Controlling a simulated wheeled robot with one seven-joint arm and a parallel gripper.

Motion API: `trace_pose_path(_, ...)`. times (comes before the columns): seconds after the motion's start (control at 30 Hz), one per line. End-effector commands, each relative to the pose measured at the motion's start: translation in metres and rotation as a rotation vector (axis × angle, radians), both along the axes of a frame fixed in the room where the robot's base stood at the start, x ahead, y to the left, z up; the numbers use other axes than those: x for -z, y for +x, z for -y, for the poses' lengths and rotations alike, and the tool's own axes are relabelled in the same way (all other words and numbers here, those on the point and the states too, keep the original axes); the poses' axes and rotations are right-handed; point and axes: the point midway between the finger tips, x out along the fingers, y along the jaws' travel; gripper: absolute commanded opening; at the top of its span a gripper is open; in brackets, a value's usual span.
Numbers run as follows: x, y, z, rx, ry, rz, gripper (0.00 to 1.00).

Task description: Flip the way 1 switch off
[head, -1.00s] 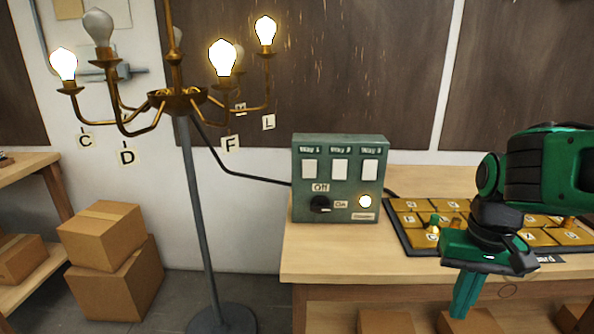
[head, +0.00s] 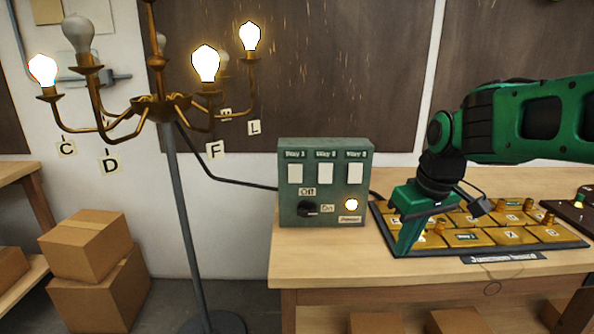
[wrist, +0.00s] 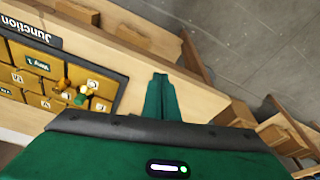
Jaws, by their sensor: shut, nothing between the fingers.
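The green switch box (head: 326,210) stands on the workbench with white rocker switches in a row under "Way" labels. The way 1 switch (head: 295,173) is the leftmost one; I cannot tell its position. Below it a black knob (head: 307,209) sits between "Off" and "On" labels, and a round lamp (head: 351,204) glows. My gripper (head: 403,248) is shut and empty, in front of the junction board's left end, to the right of and lower than the box. Its closed fingers also show in the wrist view (wrist: 160,95).
The junction board (head: 480,236) with brass tiles lies right of the box; it also shows in the wrist view (wrist: 45,75). A chandelier (head: 160,106) with some bulbs lit stands left, cabled to the box. Cardboard boxes (head: 98,300) are on the floor. The bench front (head: 300,268) is clear.

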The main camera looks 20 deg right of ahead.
Motion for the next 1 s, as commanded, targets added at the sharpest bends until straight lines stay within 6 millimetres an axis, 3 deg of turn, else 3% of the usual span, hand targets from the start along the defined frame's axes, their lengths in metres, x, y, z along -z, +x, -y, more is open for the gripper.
trace_pose_path(0.03, -0.018, 0.031, -0.009, -0.133, -0.026, 0.059, 0.0)
trace_pose_path(0.2, -0.076, 0.115, -0.051, -0.57, -0.126, 0.255, 0.0)
trace_pose_path(0.3, -0.105, 0.15, -0.077, -0.773, -0.184, 0.352, 0.0)
trace_pose_path(0.4, -0.127, 0.172, -0.098, -0.919, -0.229, 0.425, 0.0)
trace_pose_path(0.6, -0.146, 0.189, -0.118, -1.045, -0.273, 0.49, 0.0)
trace_pose_path(1.0, -0.144, 0.191, -0.119, -1.048, -0.274, 0.491, 0.0)
